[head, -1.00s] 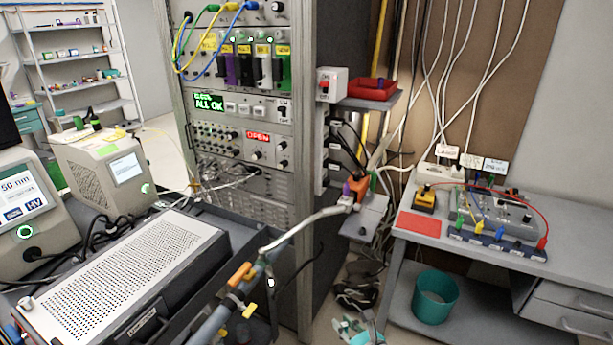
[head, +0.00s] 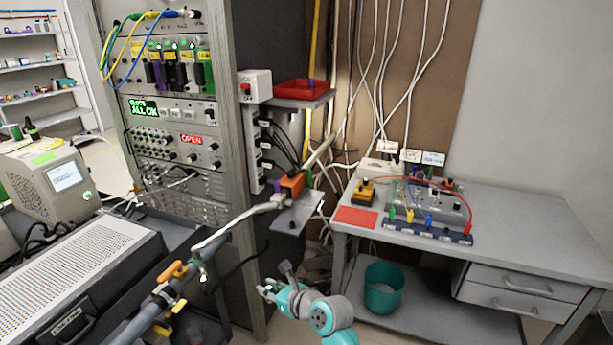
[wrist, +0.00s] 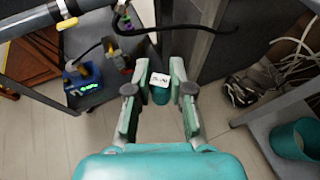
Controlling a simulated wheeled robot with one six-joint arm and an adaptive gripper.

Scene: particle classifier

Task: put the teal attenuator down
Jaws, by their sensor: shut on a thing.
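The teal attenuator (wrist: 160,98) is a small teal piece with a white label, seen in the wrist view. My gripper (wrist: 159,86) is shut on it, with one finger on each side. The label's print is too small to read surely. In the head view my gripper (head: 275,286) is at the bottom middle, in front of the rack's foot and left of the desk. I cannot make out the attenuator there. It is held in the air above the floor, apart from any surface.
The grey desk (head: 500,225) at right carries a red mat (head: 356,216), a yellow device (head: 366,192) and a wired board (head: 430,213). A teal bin (head: 383,290) stands beneath. A small shelf (head: 300,100) holds a red tray (head: 302,86). A cart (head: 185,250) stands at left.

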